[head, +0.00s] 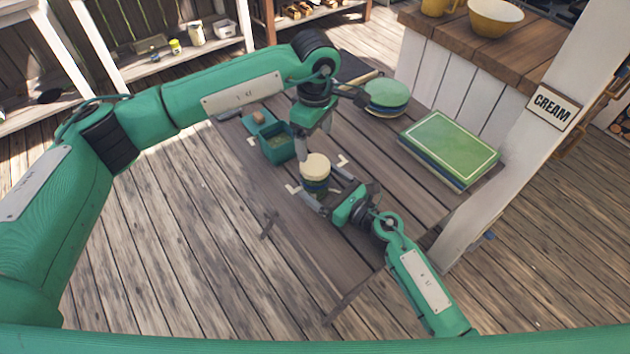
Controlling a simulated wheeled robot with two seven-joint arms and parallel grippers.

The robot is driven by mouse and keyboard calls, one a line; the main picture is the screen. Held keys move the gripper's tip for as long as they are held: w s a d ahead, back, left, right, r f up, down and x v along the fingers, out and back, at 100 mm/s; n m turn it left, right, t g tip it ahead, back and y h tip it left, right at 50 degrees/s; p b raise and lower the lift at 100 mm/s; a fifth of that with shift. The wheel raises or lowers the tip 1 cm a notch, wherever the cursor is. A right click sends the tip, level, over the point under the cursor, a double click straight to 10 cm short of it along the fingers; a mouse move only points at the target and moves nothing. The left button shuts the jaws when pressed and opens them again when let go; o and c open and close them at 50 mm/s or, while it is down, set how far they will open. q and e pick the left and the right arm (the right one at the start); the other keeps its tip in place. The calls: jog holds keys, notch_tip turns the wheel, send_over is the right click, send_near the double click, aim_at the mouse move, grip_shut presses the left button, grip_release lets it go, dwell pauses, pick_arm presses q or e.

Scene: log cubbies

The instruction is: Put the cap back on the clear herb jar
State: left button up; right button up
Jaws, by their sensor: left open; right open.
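A round jar (316,184) with a dark banded body stands on the wooden table, with a cream disc-shaped top (315,165). I cannot tell whether its body is clear or how the top is seated. Behind it to the left is a square teal container (278,148) with green contents. A teal piece with a brown knob (258,119) is at its far side. My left gripper (312,141) is open above and behind the round jar, beside the teal container. My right gripper (327,192) is open, its fingers reaching toward the round jar's near right side.
White corner marks (292,188) lie around the round jar. A green-topped book-like stack (450,145) and a round green-topped object (386,95) sit toward the back right. A white post with a CREAM sign (553,105) stands at the right. The table's near end is clear.

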jog(key=shift+x, duration=2.1)
